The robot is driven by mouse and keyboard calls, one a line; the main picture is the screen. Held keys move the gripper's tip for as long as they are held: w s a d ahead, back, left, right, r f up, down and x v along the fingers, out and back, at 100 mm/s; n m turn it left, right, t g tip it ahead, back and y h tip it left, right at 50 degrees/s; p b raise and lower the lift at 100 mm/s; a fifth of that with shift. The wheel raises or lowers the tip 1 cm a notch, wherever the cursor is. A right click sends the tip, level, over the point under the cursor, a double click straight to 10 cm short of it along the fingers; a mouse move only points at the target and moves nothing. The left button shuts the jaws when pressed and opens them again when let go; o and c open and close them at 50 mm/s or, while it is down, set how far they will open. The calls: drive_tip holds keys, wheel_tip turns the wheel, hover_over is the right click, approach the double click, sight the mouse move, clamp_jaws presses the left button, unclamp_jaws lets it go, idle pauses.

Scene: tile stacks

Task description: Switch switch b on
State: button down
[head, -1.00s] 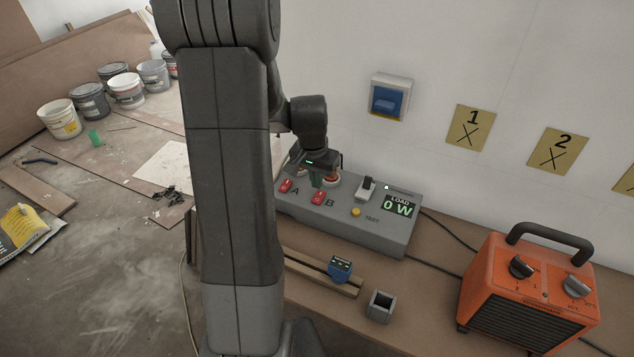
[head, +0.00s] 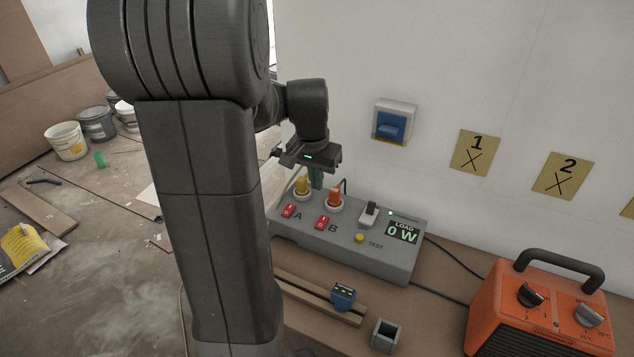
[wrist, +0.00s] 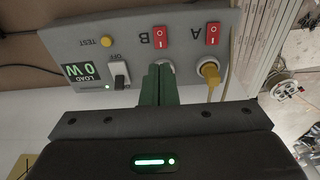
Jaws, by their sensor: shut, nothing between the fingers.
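Switch b is a red rocker (head: 322,222) beside the letter B on the grey control box (head: 390,262). It also shows in the wrist view (wrist: 160,37). I cannot tell its rocker position for sure. A similar red rocker for A (head: 289,210) is to its left. My gripper (head: 316,186) is shut and empty, its green fingers together. It is above the box's back part, behind switch b and apart from it. In the wrist view the fingers (wrist: 160,70) partly hide the socket behind B.
A yellow plug (head: 302,187) and an orange plug (head: 335,198) stand behind the rockers, close to my fingers. A black toggle (head: 369,213), yellow test button (head: 360,238) and display reading 0 W (head: 402,232) are to the right. An orange heater (head: 540,310) stands on the bench.

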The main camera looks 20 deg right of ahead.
sight(324, 218)
drive_tip(key=shift+f, duration=0.1)
drive_tip(key=b, duration=0.2)
drive_tip(key=d+b, duration=0.1)
drive_tip(key=b, duration=0.1)
drive_tip(key=shift+w+r, duration=0.2)
drive_tip(key=shift+w, duration=0.1)
drive_tip(key=f, duration=0.4)
drive_tip(key=w+d+f, duration=0.1)
drive_tip(key=f, duration=0.4)
drive_tip(key=d+f, duration=0.1)
drive_tip(key=f, duration=0.3)
drive_tip(key=shift+w+f+p, duration=0.3)
drive_tip(key=shift+w+f, duration=0.05)
drive_tip(key=shift+f, duration=0.05)
